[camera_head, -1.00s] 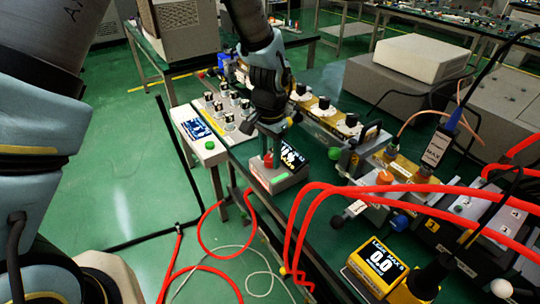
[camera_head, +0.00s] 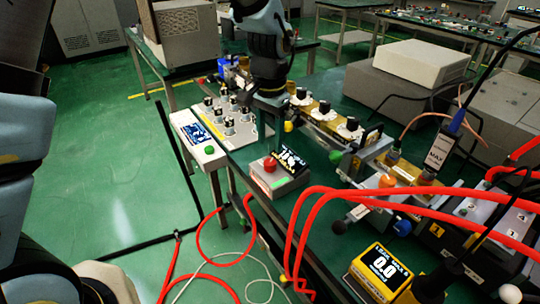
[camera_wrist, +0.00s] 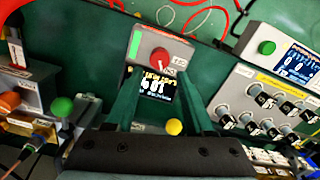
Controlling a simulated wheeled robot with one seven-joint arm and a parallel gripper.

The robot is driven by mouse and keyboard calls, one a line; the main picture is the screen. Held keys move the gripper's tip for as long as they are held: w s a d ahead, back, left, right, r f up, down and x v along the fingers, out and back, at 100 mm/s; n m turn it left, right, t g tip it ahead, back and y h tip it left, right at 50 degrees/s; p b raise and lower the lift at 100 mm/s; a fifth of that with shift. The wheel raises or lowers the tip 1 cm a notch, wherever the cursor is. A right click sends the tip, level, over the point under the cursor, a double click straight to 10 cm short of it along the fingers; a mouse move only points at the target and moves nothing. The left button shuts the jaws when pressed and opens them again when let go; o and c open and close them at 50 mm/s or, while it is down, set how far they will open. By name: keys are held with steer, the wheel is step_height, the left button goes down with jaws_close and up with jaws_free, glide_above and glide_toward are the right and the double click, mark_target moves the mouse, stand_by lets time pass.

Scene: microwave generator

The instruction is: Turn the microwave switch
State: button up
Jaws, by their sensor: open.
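The switch is a red knob (camera_head: 270,164) on top of a small grey box (camera_head: 284,186) with a dark display (camera_head: 292,158) and a lit green strip on its front. My gripper (camera_head: 272,108) is above and behind the box in the head view, clear of the knob. In the wrist view the two fingers of my gripper (camera_wrist: 158,84) are apart, with nothing between them. There the red knob (camera_wrist: 160,56) lies beyond the fingertips, and the display (camera_wrist: 157,88) shows between the fingers, partly unreadable.
A panel with several black knobs (camera_head: 228,122) and a white box with a green button (camera_head: 209,150) stand to the left. Red hoses (camera_head: 390,191) arch close by on the right. A yellow meter (camera_head: 376,276) reading 0.0 is at the front. Gold-coloured waveguide parts (camera_head: 325,116) stand behind.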

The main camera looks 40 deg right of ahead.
mark_target(270, 161)
steer(key=shift+r, duration=1.9)
